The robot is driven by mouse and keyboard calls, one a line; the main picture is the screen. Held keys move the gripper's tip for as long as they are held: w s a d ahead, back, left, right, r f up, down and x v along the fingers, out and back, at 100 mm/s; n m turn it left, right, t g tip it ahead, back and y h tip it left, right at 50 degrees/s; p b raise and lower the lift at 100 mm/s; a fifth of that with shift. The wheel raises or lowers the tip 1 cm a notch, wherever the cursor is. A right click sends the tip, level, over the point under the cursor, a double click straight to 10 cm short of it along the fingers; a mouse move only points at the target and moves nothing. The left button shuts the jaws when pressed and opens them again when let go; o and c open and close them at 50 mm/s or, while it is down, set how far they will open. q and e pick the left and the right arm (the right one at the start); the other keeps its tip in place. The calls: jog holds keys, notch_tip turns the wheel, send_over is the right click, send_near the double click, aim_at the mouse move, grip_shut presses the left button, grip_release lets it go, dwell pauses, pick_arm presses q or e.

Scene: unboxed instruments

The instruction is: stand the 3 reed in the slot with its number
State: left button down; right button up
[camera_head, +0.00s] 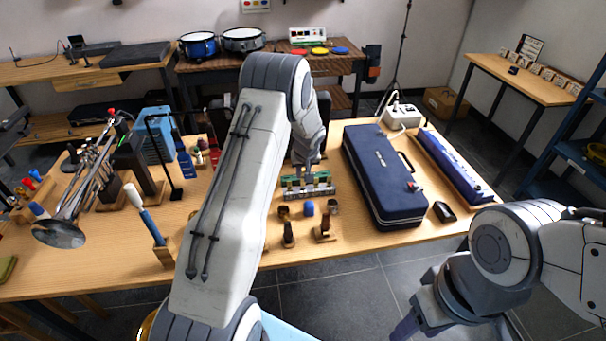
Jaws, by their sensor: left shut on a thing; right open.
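A small rack (309,191) with a pale numbered front and dark and coloured pieces in its slots stands on the wooden table, near the middle. My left gripper (304,173) is just above and behind the rack's slots, pointing down. It is shut on a thin thing, taken to be the 3 reed, too small and too covered to make out. I cannot tell whether it is inside a slot. The slot numbers are not readable. My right gripper (405,326) is open, low at the bottom right, in front of the table and away from the rack.
Small cups (283,211) and a blue piece (309,208) stand in front of the rack, with mouthpieces on wooden stands (324,230). A dark blue case (383,178) lies to the right. My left arm hides part of the table left of the rack.

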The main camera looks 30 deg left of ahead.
aim_at(303, 186)
dwell(0.9)
pick_arm(q)
jog(key=shift+f+b, duration=0.1)
jog(key=shift+b, duration=0.3)
jog(key=shift+f+b, duration=0.3)
jog(key=shift+b, duration=0.2)
dwell(0.4)
jog(key=shift+f+b, duration=0.35)
jog(key=shift+b, duration=0.2)
dwell(0.7)
jog(key=shift+f+b, duration=1.25)
jog(key=shift+b, duration=0.45)
dwell(0.7)
